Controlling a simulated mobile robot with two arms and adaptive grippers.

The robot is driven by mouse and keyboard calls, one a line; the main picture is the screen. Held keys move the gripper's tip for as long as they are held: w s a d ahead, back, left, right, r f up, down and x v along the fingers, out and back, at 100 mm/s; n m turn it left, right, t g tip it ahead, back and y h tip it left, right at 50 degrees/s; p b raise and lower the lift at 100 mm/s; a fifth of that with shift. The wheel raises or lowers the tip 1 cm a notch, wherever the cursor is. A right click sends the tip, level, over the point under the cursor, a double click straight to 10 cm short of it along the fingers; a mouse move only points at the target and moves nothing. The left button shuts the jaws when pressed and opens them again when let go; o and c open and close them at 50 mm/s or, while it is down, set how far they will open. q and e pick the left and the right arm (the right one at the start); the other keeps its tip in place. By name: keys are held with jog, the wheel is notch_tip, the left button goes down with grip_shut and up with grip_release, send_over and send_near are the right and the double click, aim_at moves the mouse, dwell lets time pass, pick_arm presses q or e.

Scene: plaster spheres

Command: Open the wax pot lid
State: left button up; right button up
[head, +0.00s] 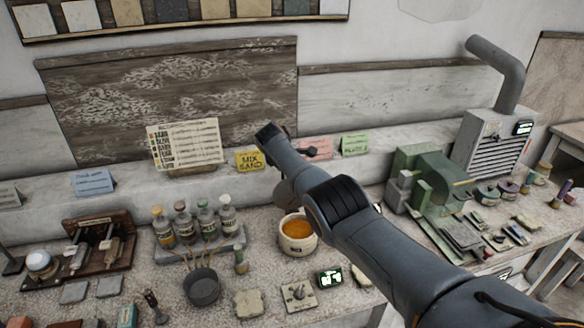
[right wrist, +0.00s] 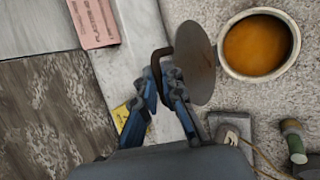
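The wax pot (head: 298,247) is a cream round pot on the bench, uncovered, with amber wax showing inside. In the right wrist view the pot (right wrist: 227,68) is at the upper right. The lid (right wrist: 197,62) is a round brownish-grey disc with a dark bent handle (right wrist: 164,52). It is off the pot, tilted on edge beside it. My right gripper (right wrist: 163,78) has its fingers closed around the handle. In the head view my right arm hides most of the gripper, and part of the lid (head: 285,194) shows below the arm. My left gripper is not in view.
A rack of bottles (head: 195,225) and a dark pan (head: 202,287) stand left of the pot. A small plate with a knob (head: 299,295) lies in front. Green machinery (head: 425,175) stands right. Paper cards (head: 251,159) stand along the back ledge.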

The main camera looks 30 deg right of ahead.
jog(key=o, duration=0.3)
jog(key=shift+s+a+f, duration=0.1)
jog(key=shift+s+f, duration=0.1)
jog(key=shift+f, duration=0.4)
jog(key=shift+o, duration=0.6)
jog(key=shift+w, duration=0.3)
jog(key=shift+r, duration=0.15)
jog(key=shift+s+a+r, duration=0.15)
jog(key=shift+a+r, duration=0.05)
jog(key=shift+r, duration=0.35)
jog(key=v, duration=1)
jog(key=shift+s+a, duration=0.15)
jog(key=shift+s, duration=0.05)
